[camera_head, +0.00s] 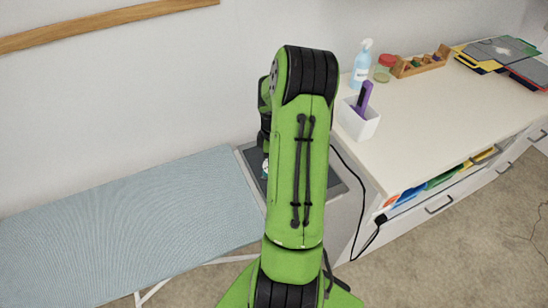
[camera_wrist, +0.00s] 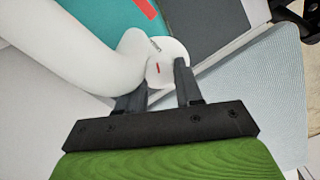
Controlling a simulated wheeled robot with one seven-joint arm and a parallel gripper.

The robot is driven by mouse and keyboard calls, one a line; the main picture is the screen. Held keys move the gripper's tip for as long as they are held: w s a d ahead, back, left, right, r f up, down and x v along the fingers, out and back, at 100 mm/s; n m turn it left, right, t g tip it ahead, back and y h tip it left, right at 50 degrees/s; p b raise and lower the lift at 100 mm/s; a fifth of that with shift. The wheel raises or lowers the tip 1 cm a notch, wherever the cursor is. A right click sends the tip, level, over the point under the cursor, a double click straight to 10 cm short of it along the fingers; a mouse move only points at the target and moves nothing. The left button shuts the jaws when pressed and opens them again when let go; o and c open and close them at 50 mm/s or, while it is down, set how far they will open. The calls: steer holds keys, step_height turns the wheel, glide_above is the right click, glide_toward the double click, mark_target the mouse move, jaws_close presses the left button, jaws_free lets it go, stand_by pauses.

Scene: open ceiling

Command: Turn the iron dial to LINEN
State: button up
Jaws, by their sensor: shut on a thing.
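The white iron (camera_wrist: 75,50) fills the upper left of the wrist view, with its teal part (camera_wrist: 105,18) beyond the handle. The white dial (camera_wrist: 166,68) has a red mark on it, and small lettering sits at its far edge, too small to read. My gripper (camera_wrist: 160,80) has one dark finger on each side of the dial and is shut on it. The left finger's tip is partly hidden by the dial and the iron's body. In the head view my green arm hides most of the iron; only a small white and teal piece (camera_head: 265,168) shows.
The ironing board (camera_head: 120,235) with a blue-grey cover lies to the left. A dark grey rest (camera_head: 246,152) lies under the iron.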

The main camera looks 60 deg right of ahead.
stand_by(0.4)
steer(key=o, duration=1.1)
steer(key=shift+c, duration=0.2)
step_height(320, 180, up, 16)
steer(key=p, duration=0.3)
steer(key=shift+a+f, duration=0.1)
